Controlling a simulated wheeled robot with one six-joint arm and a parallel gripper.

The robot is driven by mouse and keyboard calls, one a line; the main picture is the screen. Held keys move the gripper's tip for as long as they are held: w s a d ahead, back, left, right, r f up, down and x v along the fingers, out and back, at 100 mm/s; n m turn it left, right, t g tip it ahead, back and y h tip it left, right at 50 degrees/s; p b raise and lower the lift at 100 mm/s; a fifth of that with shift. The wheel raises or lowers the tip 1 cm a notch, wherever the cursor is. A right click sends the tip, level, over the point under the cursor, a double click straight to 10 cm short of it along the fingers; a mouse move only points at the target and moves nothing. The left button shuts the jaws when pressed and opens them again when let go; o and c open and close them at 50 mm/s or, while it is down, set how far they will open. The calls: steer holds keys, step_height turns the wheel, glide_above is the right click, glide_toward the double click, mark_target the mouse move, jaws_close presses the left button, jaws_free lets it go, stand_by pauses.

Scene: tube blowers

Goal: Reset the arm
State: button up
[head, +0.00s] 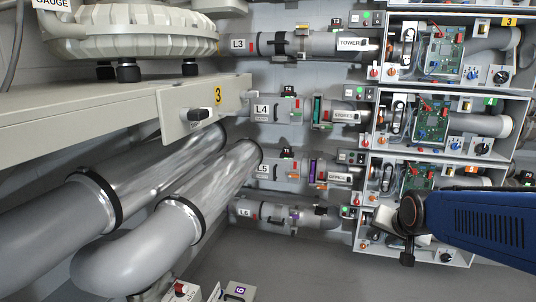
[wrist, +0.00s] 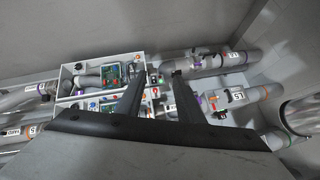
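My arm shows at the right of the head view as a blue link with a dark joint at its left end. My gripper (wrist: 159,76) shows in the wrist view as two dark fingers, spread apart with nothing between them. Beyond the fingers are an open-fronted white box (wrist: 72,82) with green circuit boards and several grey tubes. In the head view the end of my arm is in front of the lowest open box (head: 364,238), hiding part of it. The head view does not show the fingers clearly.
Labelled tubes L3 (head: 265,43), L4 (head: 262,109), L5 (head: 280,172) and L6 (head: 265,213) run along the wall. Open boxes with circuit boards stack at right. A shelf (head: 80,110) and large silver pipes (head: 150,185) fill the left. Floor (head: 300,265) shows at lower middle.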

steer(key=s+a+n+g, duration=0.1)
steer(key=s+n, duration=0.1)
steer(key=s, duration=0.9)
steer(key=s+a+f+n+g, duration=0.1)
steer(key=s+a+n+g, duration=0.1)
steer(key=s, duration=0.9)
steer(key=shift+s+n+y, duration=0.3)
steer(key=shift+s+n, duration=0.05)
steer(key=shift+n, duration=0.45)
steer(key=shift+f, duration=0.1)
